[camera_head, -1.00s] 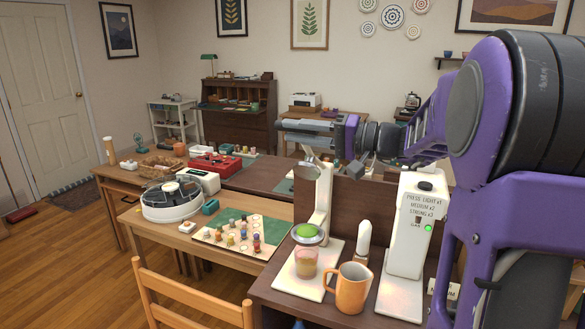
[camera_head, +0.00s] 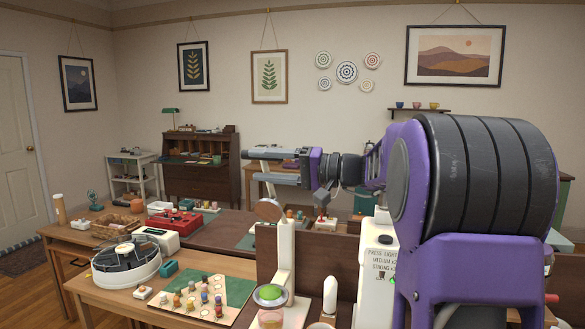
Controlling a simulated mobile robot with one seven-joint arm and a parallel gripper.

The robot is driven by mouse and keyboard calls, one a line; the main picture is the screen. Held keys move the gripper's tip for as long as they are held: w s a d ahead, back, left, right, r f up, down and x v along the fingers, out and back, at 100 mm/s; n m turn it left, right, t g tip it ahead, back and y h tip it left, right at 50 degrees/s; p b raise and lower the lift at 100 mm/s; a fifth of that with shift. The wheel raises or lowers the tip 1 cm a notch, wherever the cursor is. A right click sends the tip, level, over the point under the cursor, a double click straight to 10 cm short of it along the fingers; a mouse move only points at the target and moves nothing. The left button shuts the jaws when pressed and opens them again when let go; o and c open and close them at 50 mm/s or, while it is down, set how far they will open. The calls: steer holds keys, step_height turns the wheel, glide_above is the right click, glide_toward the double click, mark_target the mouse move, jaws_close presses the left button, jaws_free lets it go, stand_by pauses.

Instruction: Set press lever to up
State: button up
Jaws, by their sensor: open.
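My gripper (camera_head: 249,166) points left in the middle of the view. Its two fingers are apart, one above the other, with nothing seen between them. A white post (camera_head: 286,257) stands on the front right table below it, with a tilted round disc (camera_head: 269,210) at its top and a green-topped disc (camera_head: 269,292) low in front. This may be the press, but I cannot tell which part is its lever or how it is set. To its right is a white machine (camera_head: 376,262) with lettering that begins "PRESS LIGHT". My arm hides part of that machine.
A dark wooden panel (camera_head: 267,248) stands behind the post. A glass (camera_head: 270,318) and a white rounded handle (camera_head: 330,294) are near the bottom edge. To the left are a round lidded device (camera_head: 126,265) and a green board (camera_head: 236,288) with small figures.

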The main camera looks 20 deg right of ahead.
steer(key=b+v, duration=0.1)
steer(key=v, duration=1.6)
